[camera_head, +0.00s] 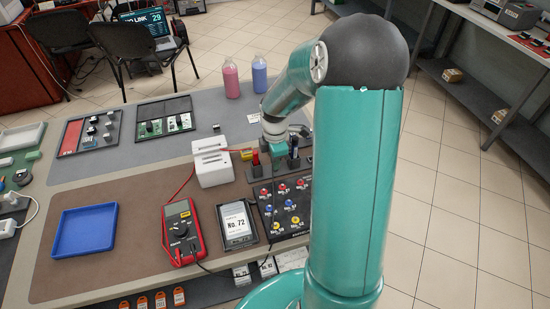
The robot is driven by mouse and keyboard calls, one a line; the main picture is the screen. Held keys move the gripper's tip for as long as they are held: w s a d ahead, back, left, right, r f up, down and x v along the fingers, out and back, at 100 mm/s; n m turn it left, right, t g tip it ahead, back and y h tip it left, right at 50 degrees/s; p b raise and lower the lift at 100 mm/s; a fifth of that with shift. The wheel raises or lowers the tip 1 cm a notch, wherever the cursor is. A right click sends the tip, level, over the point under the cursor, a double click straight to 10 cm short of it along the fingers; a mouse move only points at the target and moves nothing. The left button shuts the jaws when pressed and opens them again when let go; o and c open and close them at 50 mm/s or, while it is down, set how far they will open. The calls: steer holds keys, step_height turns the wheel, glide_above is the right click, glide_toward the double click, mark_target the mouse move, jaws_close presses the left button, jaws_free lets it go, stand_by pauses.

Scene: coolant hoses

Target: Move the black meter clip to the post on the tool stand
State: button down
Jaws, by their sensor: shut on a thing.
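My gripper (279,155) is at the back of the brown mat, over the dark tool stand (264,175). It is small in view and partly hidden by its own wrist. It appears shut on the black meter clip (293,159), which is upright at the stand's right part. I cannot tell whether the clip touches a post; the post is not clearly visible. A red clip (256,161) stands upright at the left of the stand. The red meter (181,232) lies in front, with a red lead running up behind the white box and a dark lead running right.
A panel with red, blue and yellow terminals (282,208) lies before the stand. Next to it are a No. 72 display (237,225), a white box (212,161) and a blue tray (85,231). Two bottles (231,79) stand behind. The brown mat between tray and meter is clear.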

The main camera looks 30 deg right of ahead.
steer(key=shift+f, duration=0.55)
stand_by(1.2)
steer(key=c, duration=1)
jaws_free()
steer(key=shift+r, duration=4.55)
